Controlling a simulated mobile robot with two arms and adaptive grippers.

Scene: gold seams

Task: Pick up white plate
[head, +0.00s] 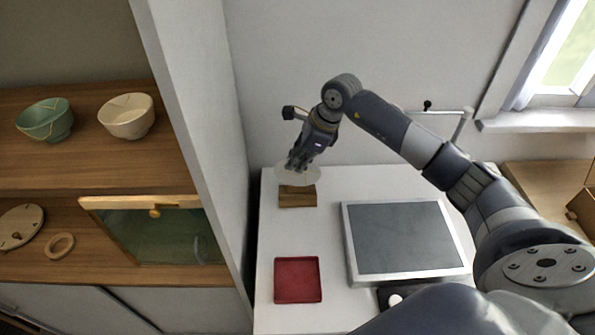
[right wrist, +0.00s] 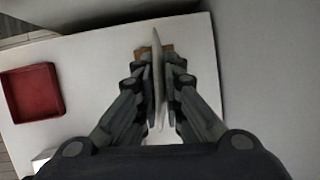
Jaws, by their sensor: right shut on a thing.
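The white plate (head: 284,176) is a thin pale disc at the back left of the white worktop in the head view. It stands close to a small wooden block (head: 297,198); whether it rests in the block or is clear of it I cannot tell. My right gripper (head: 297,164) points down at the plate's upper part and is shut on it. In the right wrist view the plate (right wrist: 157,60) shows edge-on between the two fingers of the gripper (right wrist: 158,82), with the wooden block (right wrist: 168,49) partly hidden behind it. My left gripper is not in view.
A red square tray (head: 297,280) and a grey-topped framed panel (head: 405,238) are on the white worktop (head: 335,185). A wooden shelf (head: 75,165) at left holds a green bowl (head: 45,120) and a cream bowl (head: 127,117). A wall panel separates shelf and worktop.

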